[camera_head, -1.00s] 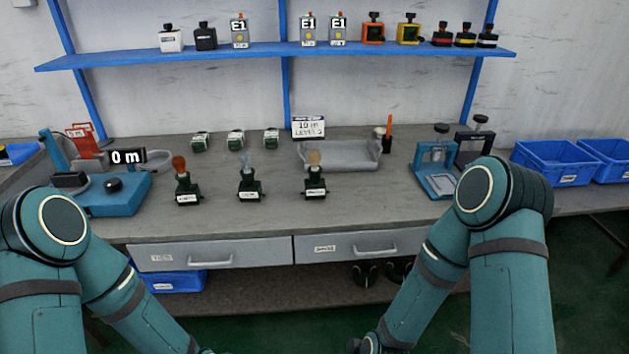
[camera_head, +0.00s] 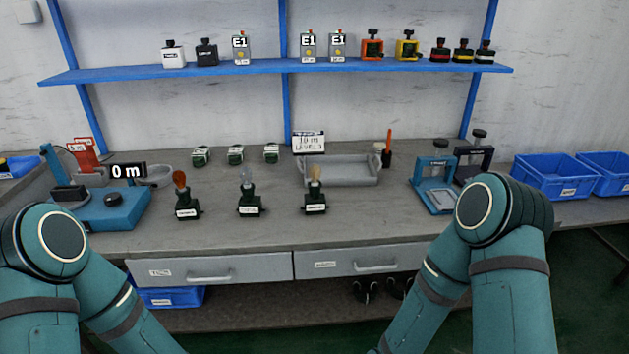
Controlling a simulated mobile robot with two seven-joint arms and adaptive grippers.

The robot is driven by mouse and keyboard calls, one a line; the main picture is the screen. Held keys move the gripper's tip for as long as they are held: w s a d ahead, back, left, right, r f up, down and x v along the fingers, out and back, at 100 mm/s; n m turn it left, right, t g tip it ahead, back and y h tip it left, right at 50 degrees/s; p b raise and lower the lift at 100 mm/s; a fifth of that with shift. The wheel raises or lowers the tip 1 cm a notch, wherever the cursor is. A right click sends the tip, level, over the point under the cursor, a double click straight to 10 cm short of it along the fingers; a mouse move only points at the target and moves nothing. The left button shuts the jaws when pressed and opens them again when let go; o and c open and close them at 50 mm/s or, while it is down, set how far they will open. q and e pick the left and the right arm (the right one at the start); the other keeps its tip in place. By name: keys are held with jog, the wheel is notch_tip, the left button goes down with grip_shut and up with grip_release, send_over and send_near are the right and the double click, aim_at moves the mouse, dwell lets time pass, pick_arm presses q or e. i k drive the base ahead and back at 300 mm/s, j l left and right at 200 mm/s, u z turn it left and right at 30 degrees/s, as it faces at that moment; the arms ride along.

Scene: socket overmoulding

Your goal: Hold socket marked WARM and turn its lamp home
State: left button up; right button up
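Three dark green sockets with white labels stand upright in a row on the bench. The left socket (camera_head: 187,211) carries a red-orange lamp (camera_head: 180,179). The middle socket (camera_head: 250,210) carries a clear lamp (camera_head: 246,178). The right socket (camera_head: 315,208) carries an amber lamp (camera_head: 314,174). The labels are too small to read, so I cannot tell which is marked WARM, nor how far each lamp is seated. Both my arms reach down out of the bottom of the picture, and neither gripper is in view.
A blue machine (camera_head: 112,208) with a "0 m" display stands at the left. Several small green blocks (camera_head: 236,155) and a grey tray (camera_head: 337,173) lie behind the sockets. Blue (camera_head: 436,186) and dark presses stand at the right. The bench front before the sockets is clear.

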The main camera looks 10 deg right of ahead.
aim_at(316, 202)
jog(key=i+l+u, duration=0.25)
jog(key=l, duration=0.35)
jog(key=l+u, duration=0.25)
jog(key=l, duration=0.35)
jog(key=i+l+u, duration=0.2)
jog(key=l, duration=0.5)
jog(key=k+j, duration=0.05)
